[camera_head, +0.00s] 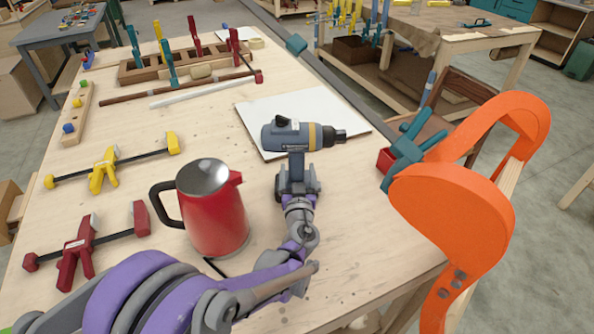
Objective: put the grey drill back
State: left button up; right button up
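The grey drill (290,136) is blue-grey with a tan ring and a black chuck pointing right. It is upright near the middle of the workbench, in front of a white board. My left gripper (297,181), on the purple arm from the lower left, has its dark fingers on both sides of the lower drill handle and appears shut on it. The fingers hide the drill's lower end, so I cannot tell whether it touches the bench. My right gripper is not in view.
A red kettle (216,217) stands close left of my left gripper. The white board (338,107) lies behind the drill. Yellow (104,170) and red (76,251) clamps lie left. A wooden clamp rack (133,73) is at the back. A large orange form (459,222) stands right, at the bench edge.

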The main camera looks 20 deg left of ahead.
pick_arm(q)
jog(key=shift+r, duration=0.15)
jog(key=shift+r, duration=0.3)
jog(key=shift+r+p, duration=0.5)
jog(key=shift+r, duration=0.05)
jog(key=v, duration=0.7)
jog(key=shift+s+f+b, duration=0.25)
jog(key=shift+b, duration=0.05)
